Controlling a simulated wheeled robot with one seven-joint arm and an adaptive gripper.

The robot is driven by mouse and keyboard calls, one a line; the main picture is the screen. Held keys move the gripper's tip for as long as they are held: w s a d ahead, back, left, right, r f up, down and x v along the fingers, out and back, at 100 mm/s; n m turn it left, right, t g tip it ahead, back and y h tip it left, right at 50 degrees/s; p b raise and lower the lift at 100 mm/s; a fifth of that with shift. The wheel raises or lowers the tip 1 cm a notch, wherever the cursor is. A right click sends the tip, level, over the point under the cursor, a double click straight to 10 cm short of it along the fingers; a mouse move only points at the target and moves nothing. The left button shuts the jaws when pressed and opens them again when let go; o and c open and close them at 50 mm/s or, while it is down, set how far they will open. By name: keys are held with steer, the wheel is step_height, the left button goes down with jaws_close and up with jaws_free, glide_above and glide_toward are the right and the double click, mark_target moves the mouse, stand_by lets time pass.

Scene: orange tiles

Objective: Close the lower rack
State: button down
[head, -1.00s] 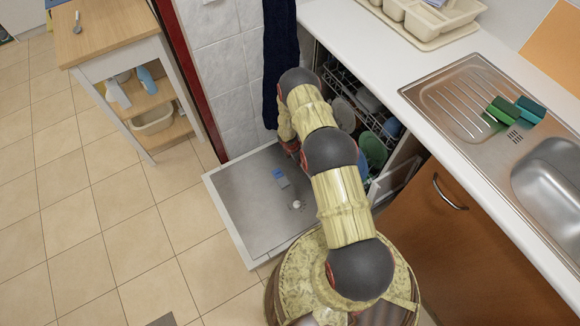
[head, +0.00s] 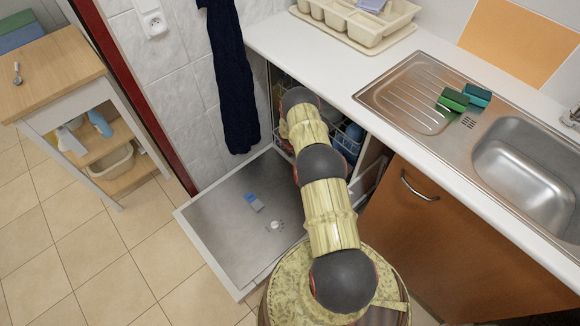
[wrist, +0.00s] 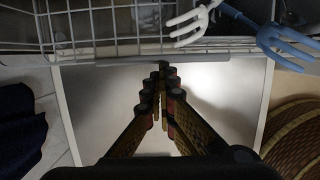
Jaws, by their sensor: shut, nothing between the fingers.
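The dishwasher door (head: 222,222) is folded down flat. A wire rack (wrist: 100,32) with a grey front bar spans the top of the wrist view. In the head view little of the rack (head: 346,150) shows, at the dishwasher opening; my arm hides the rest. My gripper (wrist: 163,72) is shut and empty. Its fingertips are at the rack's front bar, over the door; I cannot tell if they touch it. In the head view my gripper is hidden behind my arm.
A white hand-shaped utensil (wrist: 190,22) and a blue one (wrist: 285,40) show at the rack's right. A dark cloth (head: 232,85) hangs left of the opening. The counter (head: 325,65) and sink (head: 525,160) are right. A wooden trolley (head: 50,75) stands left.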

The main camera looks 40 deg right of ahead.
steer(key=shift+s+d+f, duration=0.1)
steer(key=shift+d+f, duration=0.05)
steer(key=shift+d, duration=2.3)
steer(key=shift+a, duration=0.15)
